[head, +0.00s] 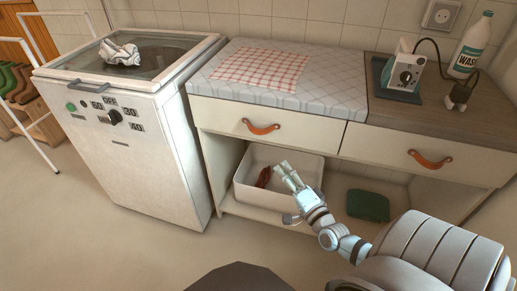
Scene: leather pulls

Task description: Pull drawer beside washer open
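The drawer beside the washer (215,114) has a cream front and an orange leather pull (261,128). It is shut, flush under the counter. The white washer (140,150) stands just left of it. My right gripper (284,169) is below and slightly right of the leather pull, in front of the open shelf space. It is apart from the pull and seems to hold nothing. Its fingers are small and seen at an angle, so their opening is unclear. My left gripper is out of view.
A second drawer (390,150) with a like pull (430,160) is on the right. Below are a white bin (250,195) with a reddish-brown thing inside and a green item (367,206). The counter holds a checked cloth (255,69), a dial device (404,75) and a bottle (470,48).

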